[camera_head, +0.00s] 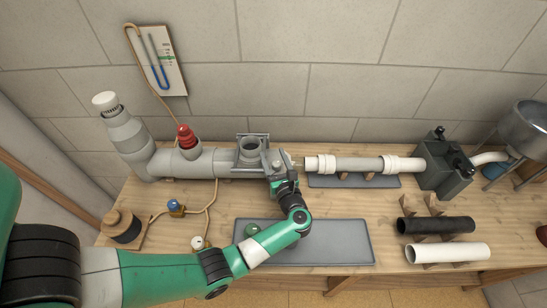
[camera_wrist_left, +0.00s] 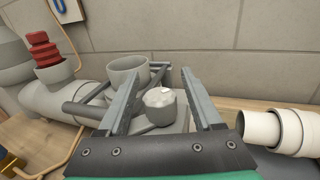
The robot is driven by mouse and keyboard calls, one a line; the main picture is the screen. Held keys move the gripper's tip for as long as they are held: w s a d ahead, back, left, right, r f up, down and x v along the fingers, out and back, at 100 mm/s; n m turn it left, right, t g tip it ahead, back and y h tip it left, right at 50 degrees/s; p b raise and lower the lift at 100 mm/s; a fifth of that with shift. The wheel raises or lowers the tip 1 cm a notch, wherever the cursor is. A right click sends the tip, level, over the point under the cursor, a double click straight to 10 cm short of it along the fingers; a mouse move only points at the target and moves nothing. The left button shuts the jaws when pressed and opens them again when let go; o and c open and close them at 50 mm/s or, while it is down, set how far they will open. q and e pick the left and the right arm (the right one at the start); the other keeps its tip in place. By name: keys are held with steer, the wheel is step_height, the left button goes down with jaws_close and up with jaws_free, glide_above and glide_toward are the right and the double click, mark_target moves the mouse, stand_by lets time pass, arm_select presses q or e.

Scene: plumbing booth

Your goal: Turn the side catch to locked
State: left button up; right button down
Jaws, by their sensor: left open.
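A grey round knob (camera_wrist_left: 160,107) with a pale top sits beside the grey upright socket (camera_wrist_left: 128,72) of the pipe fitting; it may be the side catch, but I cannot read its setting. The socket (camera_head: 250,147) stands in a grey frame on the horizontal pipe in the head view. My left gripper (camera_head: 277,160) is at the right side of this fitting. In the left wrist view my left gripper (camera_wrist_left: 160,82) is open, its fingers on either side of the knob. I cannot tell whether they touch it. My right gripper is out of view.
A red cap (camera_head: 185,137) tops a pipe branch at left. A white pipe (camera_head: 350,164) runs right to a dark grey box (camera_head: 443,170). Black (camera_head: 436,225) and white (camera_head: 447,252) tubes rest at right.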

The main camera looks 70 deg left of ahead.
arm_select(q)
jaws_close()
stand_by(0.3)
steer(key=shift+w+r+m+t+h+p, duration=0.1)
steer(key=shift+w+m+t+h+p, duration=0.1)
steer(key=shift+m+t+p, duration=0.5)
steer(key=shift+w+r+m+t+h+p, duration=0.1)
steer(key=shift+m+t+h+p, duration=0.2)
steer(key=shift+t, duration=0.7)
steer(key=m+t, duration=0.1)
steer(key=t+p, duration=0.1)
steer(key=m+t+h, duration=0.1)
steer(key=shift+w+d+m+t, duration=0.15)
steer(key=shift+w+m+t, duration=0.1)
steer(key=shift+m+t, duration=0.05)
steer(key=m+t+h, duration=0.1)
steer(key=m+t+h+p, duration=0.1)
steer(key=shift+w+d+f+t, duration=0.15)
steer(key=shift+w+t, duration=0.1)
steer(key=shift+t, duration=0.15)
steer(key=shift+w+d+m+t+h+p, duration=0.15)
steer(key=shift+m+t+h+p, duration=0.05)
steer(key=shift+m+t+h, duration=0.45)
steer(key=shift+w+d+m+t+h+p, duration=0.1)
steer(key=shift+w+m+t+h+p, duration=0.1)
steer(key=shift+m+t+h, duration=0.4)
steer(key=shift+d+h, duration=0.1)
steer(key=shift+h, duration=0.15)
